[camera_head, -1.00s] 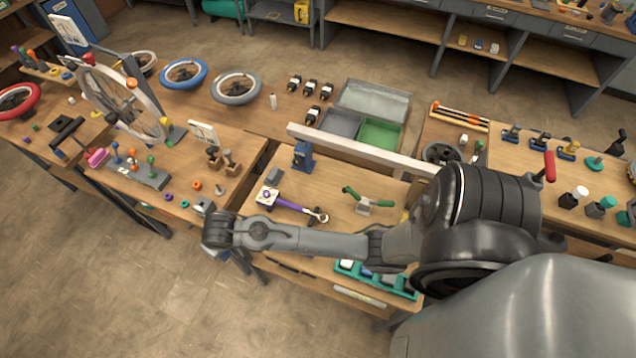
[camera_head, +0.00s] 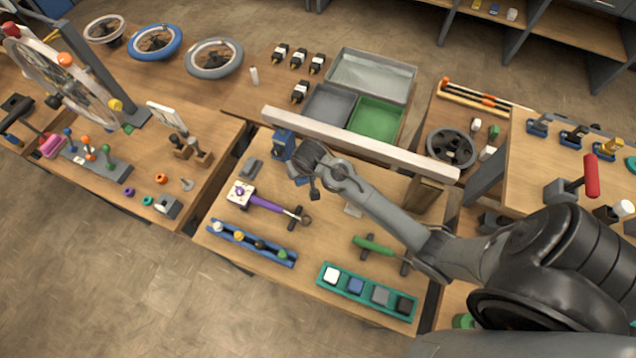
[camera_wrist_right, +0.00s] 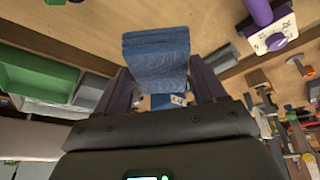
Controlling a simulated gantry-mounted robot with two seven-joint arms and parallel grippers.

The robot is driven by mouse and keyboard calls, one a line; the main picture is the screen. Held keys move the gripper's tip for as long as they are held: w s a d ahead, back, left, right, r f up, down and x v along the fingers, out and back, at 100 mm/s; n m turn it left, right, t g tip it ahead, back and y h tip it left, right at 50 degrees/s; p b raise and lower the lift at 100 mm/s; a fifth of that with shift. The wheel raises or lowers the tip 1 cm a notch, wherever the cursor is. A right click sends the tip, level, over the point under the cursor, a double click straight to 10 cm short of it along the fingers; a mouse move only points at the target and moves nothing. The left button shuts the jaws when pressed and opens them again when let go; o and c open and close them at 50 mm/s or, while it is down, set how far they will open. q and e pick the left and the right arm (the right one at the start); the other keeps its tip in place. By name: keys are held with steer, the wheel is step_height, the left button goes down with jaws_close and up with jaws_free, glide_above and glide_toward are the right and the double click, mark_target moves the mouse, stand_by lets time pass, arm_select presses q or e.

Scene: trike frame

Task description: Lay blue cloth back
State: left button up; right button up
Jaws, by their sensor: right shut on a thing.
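A folded blue cloth (camera_wrist_right: 155,50) with layered edges fills the space between the fingers of my right gripper (camera_wrist_right: 160,82) in the right wrist view. The gripper is shut on it. In the head view my right gripper (camera_head: 311,184) is over the back left of the middle table, close to a standing blue block-like fixture (camera_head: 283,144). My own wrist mostly hides the cloth there. A teal tray (camera_head: 340,289) near the table's front edge holds small white, blue, grey and dark squares. My left gripper is not in view.
A white beam (camera_head: 350,140) runs behind my gripper, with grey and green bins (camera_head: 376,118) beyond. A purple-handled tool (camera_head: 265,203), a blue rack (camera_head: 250,243) and a green-handled tool (camera_head: 373,245) lie on the table. Bare wood shows between the tools.

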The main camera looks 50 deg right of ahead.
steer(key=shift+w+a+f, duration=0.1)
steer(key=shift+w+f, duration=0.05)
steer(key=shift+f, duration=0.4)
step_height(320, 180, down, 6)
steer(key=shift+a+r+b, duration=0.1)
steer(key=shift+r+b, duration=0.15)
steer(key=shift+b, duration=0.45)
steer(key=shift+f, duration=1.1)
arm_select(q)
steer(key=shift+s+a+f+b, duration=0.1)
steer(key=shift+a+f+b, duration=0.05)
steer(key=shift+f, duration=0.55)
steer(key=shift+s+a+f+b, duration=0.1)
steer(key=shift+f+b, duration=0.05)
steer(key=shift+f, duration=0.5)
arm_select(e)
steer(key=shift+f, duration=1.25)
steer(key=shift+f, duration=0.1)
steer(key=o, duration=1.4)
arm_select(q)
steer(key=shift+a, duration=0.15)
